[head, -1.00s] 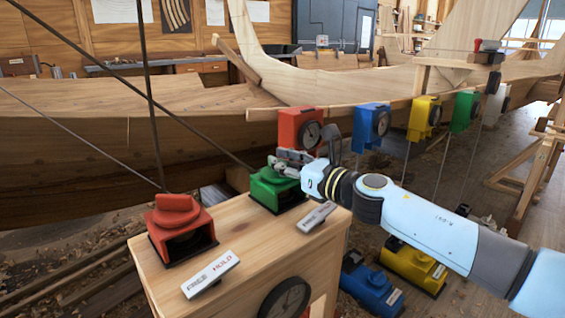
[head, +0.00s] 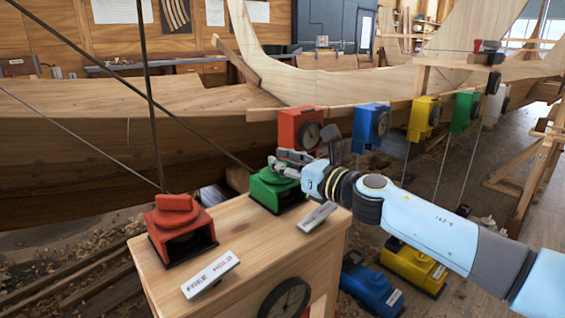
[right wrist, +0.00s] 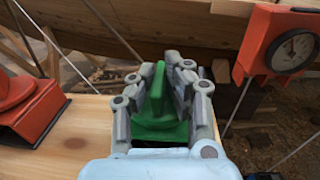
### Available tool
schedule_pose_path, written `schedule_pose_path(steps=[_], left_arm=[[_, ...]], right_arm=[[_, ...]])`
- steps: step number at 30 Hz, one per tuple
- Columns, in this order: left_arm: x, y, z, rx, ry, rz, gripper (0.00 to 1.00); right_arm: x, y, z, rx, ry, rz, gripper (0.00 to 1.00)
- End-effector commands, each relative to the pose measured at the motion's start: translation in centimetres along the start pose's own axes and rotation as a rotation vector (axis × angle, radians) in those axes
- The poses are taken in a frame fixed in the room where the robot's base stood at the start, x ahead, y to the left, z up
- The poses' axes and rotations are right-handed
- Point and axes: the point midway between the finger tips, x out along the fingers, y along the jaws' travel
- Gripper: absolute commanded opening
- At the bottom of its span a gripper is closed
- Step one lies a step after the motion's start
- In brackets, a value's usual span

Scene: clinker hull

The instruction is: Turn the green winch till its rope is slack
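The green winch (head: 275,190) sits on the right of the wooden bench top (head: 245,232). My right gripper (head: 287,162) is at its top. In the right wrist view, the fingers (right wrist: 160,92) lie on both sides of the winch's upright green handle (right wrist: 156,88) and appear closed on it. A dark rope (head: 205,135) runs from upper left down to the green winch and looks straight. The green gauge box (head: 464,111) hangs on the rail by the hull; its dial is too small to read. My left gripper is not in view.
A red winch (head: 181,228) stands left on the bench. Two FREE/HOLD plates, left (head: 210,275) and right (head: 316,217), lie in front of the winches. Red (head: 299,128), blue (head: 370,123) and yellow (head: 424,118) gauge boxes hang behind. Blue (head: 370,288) and yellow (head: 413,266) winches stand low at right.

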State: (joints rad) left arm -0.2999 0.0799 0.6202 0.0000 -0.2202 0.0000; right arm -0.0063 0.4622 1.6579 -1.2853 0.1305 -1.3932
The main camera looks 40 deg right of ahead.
Motion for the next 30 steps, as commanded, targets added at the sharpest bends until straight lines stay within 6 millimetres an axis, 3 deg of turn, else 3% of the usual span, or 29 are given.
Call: schedule_pose_path(steps=[1,6,17,22,30], left_arm=[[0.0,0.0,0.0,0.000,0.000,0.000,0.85],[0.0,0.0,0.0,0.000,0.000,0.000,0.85],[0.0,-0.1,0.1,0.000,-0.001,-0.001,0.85],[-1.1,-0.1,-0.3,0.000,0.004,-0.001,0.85],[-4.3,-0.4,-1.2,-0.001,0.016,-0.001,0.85]], right_arm=[[0.0,0.1,0.1,0.002,-0.002,0.003,0.15],[0.0,0.1,0.1,0.002,-0.001,0.002,0.35],[0.0,0.0,0.0,0.001,0.000,0.000,0.35],[0.0,0.1,0.3,0.005,-0.002,-0.042,0.35],[0.2,0.7,0.5,0.011,-0.003,-0.346,0.35]])
